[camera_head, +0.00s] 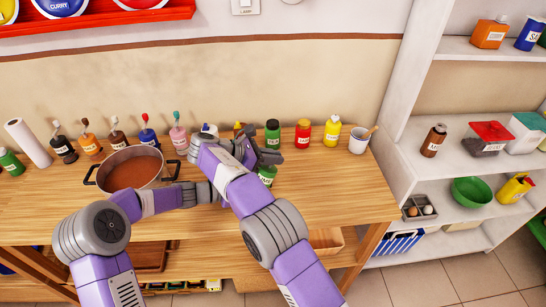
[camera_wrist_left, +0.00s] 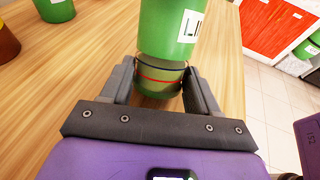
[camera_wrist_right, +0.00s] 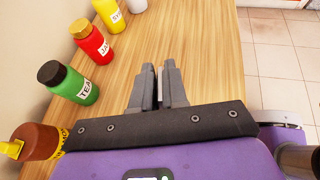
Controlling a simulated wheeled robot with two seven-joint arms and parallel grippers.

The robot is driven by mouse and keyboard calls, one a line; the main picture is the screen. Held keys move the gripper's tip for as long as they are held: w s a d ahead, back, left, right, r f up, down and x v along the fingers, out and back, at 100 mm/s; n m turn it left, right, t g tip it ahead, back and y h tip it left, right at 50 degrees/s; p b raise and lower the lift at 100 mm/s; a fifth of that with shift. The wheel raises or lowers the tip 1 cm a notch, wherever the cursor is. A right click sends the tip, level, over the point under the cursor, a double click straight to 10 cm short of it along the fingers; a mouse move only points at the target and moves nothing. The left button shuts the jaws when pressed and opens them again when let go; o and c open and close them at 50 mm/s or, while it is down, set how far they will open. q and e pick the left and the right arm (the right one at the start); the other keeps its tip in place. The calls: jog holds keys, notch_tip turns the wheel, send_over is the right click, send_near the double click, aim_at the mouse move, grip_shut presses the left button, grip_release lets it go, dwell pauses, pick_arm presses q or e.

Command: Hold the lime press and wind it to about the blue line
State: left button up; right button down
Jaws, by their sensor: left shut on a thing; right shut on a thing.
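The lime press has a green upper body (camera_wrist_left: 173,30) with a partly cut-off label. My left gripper (camera_wrist_left: 160,74) is shut around this lower cup, a finger on each side. In the head view the green press (camera_head: 267,176) shows just below my right gripper (camera_head: 270,157). My right gripper is shut at the press's top, its fingers close together in the right wrist view (camera_wrist_right: 158,78). What lies between them is mostly hidden.
A green bottle (camera_head: 272,133), a red bottle (camera_head: 303,133) and a yellow bottle (camera_head: 332,130) stand along the wall. A pot (camera_head: 134,168) of brown sauce stands at left. A white cup (camera_head: 358,141) is at right. The front right table top is clear.

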jog(key=shift+d, duration=0.1)
dwell(0.4)
jog(key=c, duration=1.2)
grip_release()
jog(key=shift+r+t, duration=0.1)
jog(key=shift+t, duration=0.3)
